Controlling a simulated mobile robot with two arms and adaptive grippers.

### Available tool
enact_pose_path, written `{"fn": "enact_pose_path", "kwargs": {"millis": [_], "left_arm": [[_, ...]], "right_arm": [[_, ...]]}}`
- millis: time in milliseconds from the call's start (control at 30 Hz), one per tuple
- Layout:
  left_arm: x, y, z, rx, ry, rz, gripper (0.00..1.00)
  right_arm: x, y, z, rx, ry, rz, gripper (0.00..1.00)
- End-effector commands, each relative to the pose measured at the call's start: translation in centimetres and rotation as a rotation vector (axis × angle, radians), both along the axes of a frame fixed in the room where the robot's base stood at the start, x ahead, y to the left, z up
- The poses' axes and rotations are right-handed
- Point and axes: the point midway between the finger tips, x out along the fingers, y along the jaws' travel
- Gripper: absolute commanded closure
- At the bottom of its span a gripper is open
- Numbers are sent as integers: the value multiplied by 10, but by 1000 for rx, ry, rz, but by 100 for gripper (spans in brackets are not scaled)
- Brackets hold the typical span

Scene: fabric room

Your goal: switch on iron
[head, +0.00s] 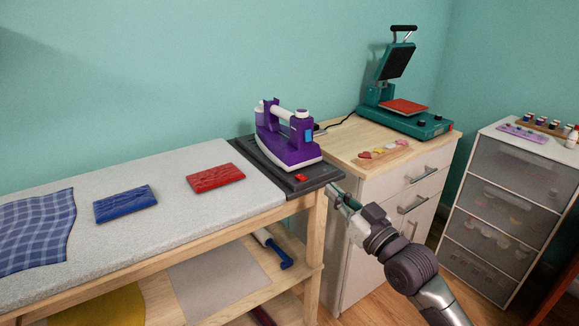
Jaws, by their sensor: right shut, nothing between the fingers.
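A purple and white iron (288,137) stands on a dark grey base (313,181) at the right end of the ironing table. A small red switch (301,177) shows on the front of the base. My right gripper (335,193) is shut and empty, just right of the base's front right corner, at about the switch's height. Whether it touches the base I cannot tell. My left gripper is not in view.
The grey padded table (130,240) holds a blue folded cloth (125,204), a red folded cloth (215,177) and checked fabric (37,231). A wooden cabinet (345,147) with a teal heat press (404,115) stands behind my right arm. A drawer unit (507,210) is at right.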

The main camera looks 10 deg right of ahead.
Motion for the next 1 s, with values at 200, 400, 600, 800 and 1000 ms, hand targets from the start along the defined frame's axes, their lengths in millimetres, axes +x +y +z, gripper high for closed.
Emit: {"fn": "enact_pose_path", "kwargs": {"millis": [200,400,600,800,1000], "left_arm": [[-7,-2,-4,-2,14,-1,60],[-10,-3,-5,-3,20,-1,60],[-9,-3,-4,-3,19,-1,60],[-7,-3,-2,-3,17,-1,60],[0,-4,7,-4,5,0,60]], "right_arm": [[0,-1,11,9,-25,6,100],[0,0,10,9,-24,5,100],[16,5,15,11,-26,4,100],[54,19,23,11,-26,5,100],[92,33,32,9,-25,5,100]]}}
